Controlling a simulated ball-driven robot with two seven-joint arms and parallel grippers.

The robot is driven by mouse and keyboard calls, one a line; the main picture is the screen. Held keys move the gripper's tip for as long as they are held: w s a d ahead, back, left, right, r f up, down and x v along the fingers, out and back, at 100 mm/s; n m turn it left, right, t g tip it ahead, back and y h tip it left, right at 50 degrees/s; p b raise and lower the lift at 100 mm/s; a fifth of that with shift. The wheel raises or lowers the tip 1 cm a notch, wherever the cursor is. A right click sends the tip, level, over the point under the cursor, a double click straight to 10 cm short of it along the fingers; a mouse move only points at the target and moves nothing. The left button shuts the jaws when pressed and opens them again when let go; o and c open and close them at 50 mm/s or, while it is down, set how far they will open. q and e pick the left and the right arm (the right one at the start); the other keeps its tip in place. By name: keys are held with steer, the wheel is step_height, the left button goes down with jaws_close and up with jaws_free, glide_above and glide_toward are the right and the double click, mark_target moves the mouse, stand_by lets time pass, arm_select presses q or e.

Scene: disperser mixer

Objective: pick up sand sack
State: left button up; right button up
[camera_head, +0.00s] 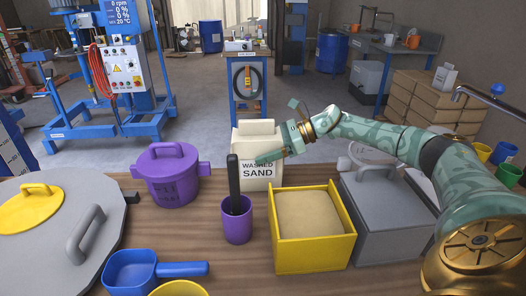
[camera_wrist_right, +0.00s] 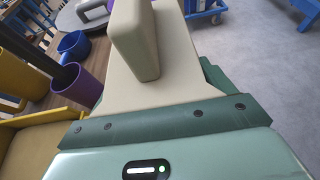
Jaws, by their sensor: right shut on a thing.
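The beige sand sack (camera_head: 258,184), labelled "WASHED SAND", stands upright behind the purple cup and to the left of the yellow box of sand. My right gripper (camera_head: 268,157) reaches in from the right and is shut on the sack; its green fingers cover part of the sack's front. In the right wrist view the pale sack (camera_wrist_right: 165,75) fills the space just ahead of my right gripper (camera_wrist_right: 155,118). I cannot tell whether the sack's base touches the table. My left gripper is not in view.
On the wooden table (camera_head: 185,240) are a purple lidded pot (camera_head: 170,180), a purple cup (camera_head: 237,222) with a dark handle in it, a blue scoop (camera_head: 132,274), the yellow box (camera_head: 313,256) and a grey lidded container (camera_head: 385,215). A large round grey lid (camera_head: 40,235) lies at left.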

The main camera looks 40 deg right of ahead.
mark_target(274, 130)
steer(key=shift+r, duration=0.65)
steer(key=r, duration=0.1)
steer(key=r+p, duration=0.1)
steer(key=shift+w+r, duration=0.2)
steer(key=shift+r, duration=0.2)
steer(key=w+r, duration=0.1)
steer(key=r, duration=0.1)
steer(key=w+r, duration=0.4)
steer(key=shift+w+a+p, duration=0.2)
steer(key=shift+a+p, duration=0.15)
arm_select(q)
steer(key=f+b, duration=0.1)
steer(key=b, duration=0.1)
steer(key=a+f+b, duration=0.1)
steer(key=b, duration=0.2)
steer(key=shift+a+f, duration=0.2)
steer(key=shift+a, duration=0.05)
arm_select(e)
steer(key=w+r, duration=0.3)
steer(key=w, duration=0.5)
steer(key=shift+a, duration=0.45)
steer(key=shift+r, duration=0.1)
